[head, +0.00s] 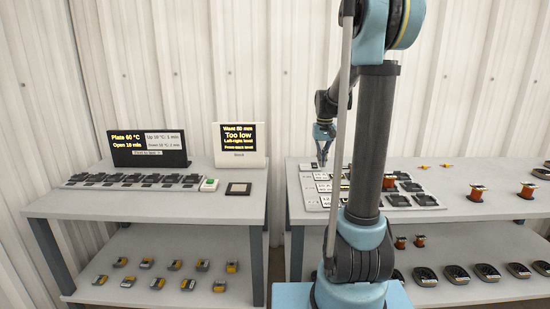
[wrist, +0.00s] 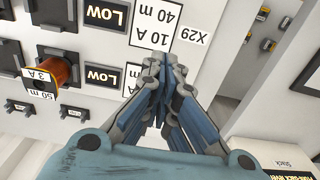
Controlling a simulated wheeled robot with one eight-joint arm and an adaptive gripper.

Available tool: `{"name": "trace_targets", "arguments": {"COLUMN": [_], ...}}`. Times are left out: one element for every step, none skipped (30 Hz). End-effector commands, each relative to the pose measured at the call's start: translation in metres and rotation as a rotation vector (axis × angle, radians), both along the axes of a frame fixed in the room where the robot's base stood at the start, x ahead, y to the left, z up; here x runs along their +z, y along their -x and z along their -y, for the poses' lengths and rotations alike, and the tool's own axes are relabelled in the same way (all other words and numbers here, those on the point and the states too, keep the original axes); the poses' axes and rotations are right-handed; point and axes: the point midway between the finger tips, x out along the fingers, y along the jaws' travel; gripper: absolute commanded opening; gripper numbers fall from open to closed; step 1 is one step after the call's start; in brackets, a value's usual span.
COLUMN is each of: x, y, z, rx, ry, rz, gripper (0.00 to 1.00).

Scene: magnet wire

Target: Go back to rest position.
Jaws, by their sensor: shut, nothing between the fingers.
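My gripper (head: 323,138) shows at the end of my arm, over the left part of the right table. In the wrist view my gripper (wrist: 158,68) has its fingers together with nothing between them. Below it is a white panel (wrist: 111,47) with "LOW", "10 A 40 m" and "X29" labels. A copper wire spool (wrist: 60,70) marked "3 A 50 m" sits at the left of the wrist view. The same panel (head: 312,190) lies on the right table in the head view, partly hidden by my arm.
The right table (head: 450,210) holds copper spools (head: 477,192) and dark holders. The left table (head: 140,205) holds a black display (head: 148,148), a white "Too low" display (head: 240,145) and a dark pad (head: 238,189). A gap separates the tables. Lower shelves hold small parts.

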Motion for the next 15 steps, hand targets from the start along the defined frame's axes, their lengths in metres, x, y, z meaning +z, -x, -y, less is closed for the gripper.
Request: {"name": "trace_targets", "arguments": {"x": [0.002,0.003,0.004,0.005,0.006,0.007,0.008,0.009,0.011,0.012,0.013,0.014,0.014,0.015,0.016], "y": [0.006,0.009,0.014,0.017,0.022,0.027,0.032,0.038,0.045,0.052,0.059,0.069,0.076,0.083,0.093], "z": [0.001,0.001,0.001,0.001,0.001,0.001,0.001,0.001,0.001,0.000,0.000,0.000,-0.001,-0.001,-0.001], "rx": [-0.001,-0.001,-0.001,-0.001,-0.001,-0.001,0.000,0.000,0.001,0.002,0.002,0.003,0.004,0.005,0.006], "ry": [0.000,0.000,0.000,0.000,0.000,0.000,0.000,0.000,0.000,0.000,0.000,0.001,0.001,0.001,0.001], "rz": [0.003,0.005,0.007,0.009,0.011,0.014,0.016,0.018,0.022,0.025,0.028,0.032,0.036,0.040,0.045], "gripper": [0.00,0.00,0.00,0.00,0.00,0.00,0.00,0.00,0.00,0.00,0.00,0.00,0.00,0.00,0.00]}}
